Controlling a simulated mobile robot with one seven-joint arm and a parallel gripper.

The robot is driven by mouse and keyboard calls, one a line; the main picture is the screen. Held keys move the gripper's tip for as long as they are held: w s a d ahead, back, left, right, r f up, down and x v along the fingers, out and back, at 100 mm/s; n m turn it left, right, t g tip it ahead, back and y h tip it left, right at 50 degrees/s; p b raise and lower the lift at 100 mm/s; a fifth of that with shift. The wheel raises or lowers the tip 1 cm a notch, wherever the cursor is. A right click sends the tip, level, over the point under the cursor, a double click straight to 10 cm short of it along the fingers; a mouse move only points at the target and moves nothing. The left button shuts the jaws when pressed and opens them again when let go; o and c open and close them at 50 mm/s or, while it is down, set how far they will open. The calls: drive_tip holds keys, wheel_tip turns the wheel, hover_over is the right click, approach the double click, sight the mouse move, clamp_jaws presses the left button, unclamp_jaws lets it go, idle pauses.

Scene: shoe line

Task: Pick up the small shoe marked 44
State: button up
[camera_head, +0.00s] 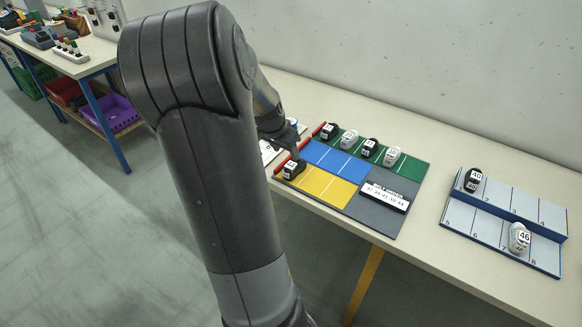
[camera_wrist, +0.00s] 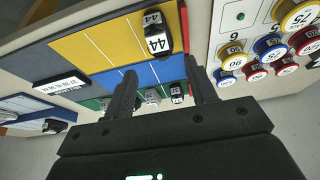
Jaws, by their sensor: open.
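The small shoe marked 44 (camera_wrist: 157,40) is black with a white number label. In the wrist view it stands on the yellow area of the board, near the blue area, beyond my gripper (camera_wrist: 160,70). My gripper is open, its two dark fingers apart with nothing held between them. The shoe lies ahead of the fingertips, roughly in line with the gap, and looks apart from them. In the head view a dark shoe (camera_head: 292,171) sits at the left end of the yellow area, just below my gripper (camera_head: 296,152); my arm hides much of the space there.
Several small shoes stand on the board's green strip (camera_head: 407,168). A number sign (camera_head: 385,197) lies on the grey area. A blue two-level rack (camera_head: 490,238) at the right holds shoes 40 and 46. Numbered round pieces (camera_wrist: 270,47) stand beside the board in the wrist view.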

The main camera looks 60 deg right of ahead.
sight(293, 163)
drive_tip(key=x, duration=1)
drive_tip(key=shift+d+f, duration=0.25)
drive_tip(key=shift+d, duration=0.05)
drive_tip(key=shift+c, duration=0.5)
drive_tip(key=c, duration=0.7)
drive_tip(key=shift+o, duration=0.2)
drive_tip(key=shift+r, duration=0.1)
